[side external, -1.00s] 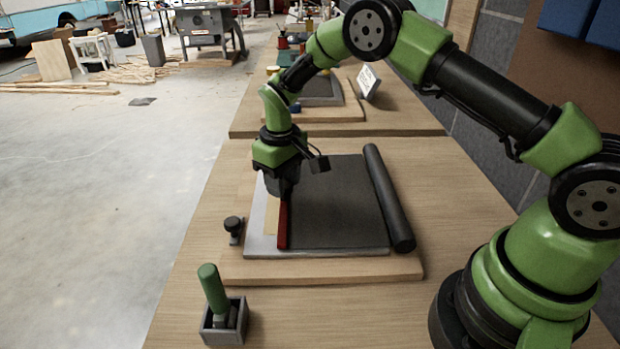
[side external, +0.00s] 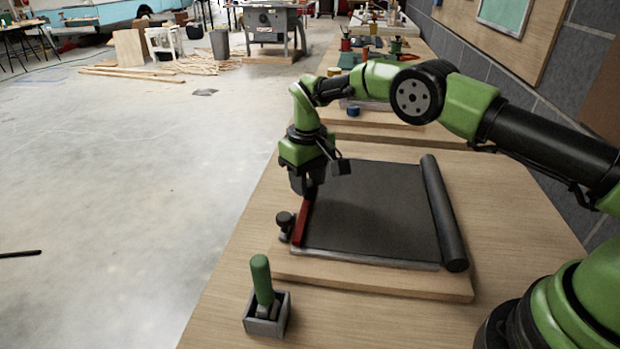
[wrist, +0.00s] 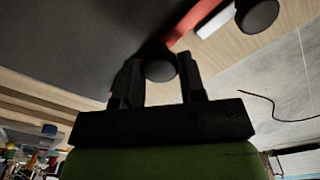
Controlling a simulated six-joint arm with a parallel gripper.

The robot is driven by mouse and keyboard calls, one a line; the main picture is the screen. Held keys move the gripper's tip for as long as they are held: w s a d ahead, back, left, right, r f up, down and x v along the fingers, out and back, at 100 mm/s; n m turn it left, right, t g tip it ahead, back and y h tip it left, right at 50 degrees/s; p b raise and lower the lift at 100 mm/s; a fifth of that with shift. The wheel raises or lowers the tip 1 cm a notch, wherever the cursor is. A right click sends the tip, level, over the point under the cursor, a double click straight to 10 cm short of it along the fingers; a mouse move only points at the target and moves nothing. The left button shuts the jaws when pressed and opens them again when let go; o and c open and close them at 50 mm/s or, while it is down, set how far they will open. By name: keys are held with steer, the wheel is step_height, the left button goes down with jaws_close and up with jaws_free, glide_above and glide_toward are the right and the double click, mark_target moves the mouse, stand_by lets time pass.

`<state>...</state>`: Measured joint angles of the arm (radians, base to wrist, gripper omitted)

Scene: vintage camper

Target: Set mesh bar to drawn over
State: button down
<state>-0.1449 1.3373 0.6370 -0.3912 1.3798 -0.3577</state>
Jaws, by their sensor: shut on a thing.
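The red mesh bar (side external: 301,222) lies along the left edge of the dark mesh sheet (side external: 372,215). The sheet runs from a black roller (side external: 444,213) on the right and covers almost all of the pale frame (side external: 360,259) beneath it. My gripper (side external: 306,192) is over the far part of the bar, shut on a knob there that it mostly hides in the side view. In the wrist view the round black knob (wrist: 161,68) sits between the two fingers, and the red bar (wrist: 192,24) runs off beyond it.
A black knob (side external: 285,221) stands just left of the bar, on the wooden board (side external: 400,283). A green-handled tool (side external: 262,281) stands in a grey box (side external: 266,315) at the front. The tabletop right of the roller is clear.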

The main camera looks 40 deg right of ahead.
steer(key=c, duration=0.7)
jaws_free()
step_height(320, 180, up, 10)
steer(key=shift+r, duration=0.1)
steer(key=s+d+r+m+t+y, duration=0.1)
steer(key=s+r+t, duration=0.1)
steer(key=s+r, duration=0.45)
steer(key=s+d+r+m+t, duration=0.15)
steer(key=s+r, duration=0.25)
steer(key=r, duration=0.6)
steer(key=s+d+f+m+t+y, duration=0.1)
steer(key=s+f+m+t, duration=0.1)
steer(key=s, duration=1.8)
steer(key=shift+d+m+t, duration=0.15)
steer(key=shift+m+t, duration=0.2)
steer(key=shift+t, duration=0.5)
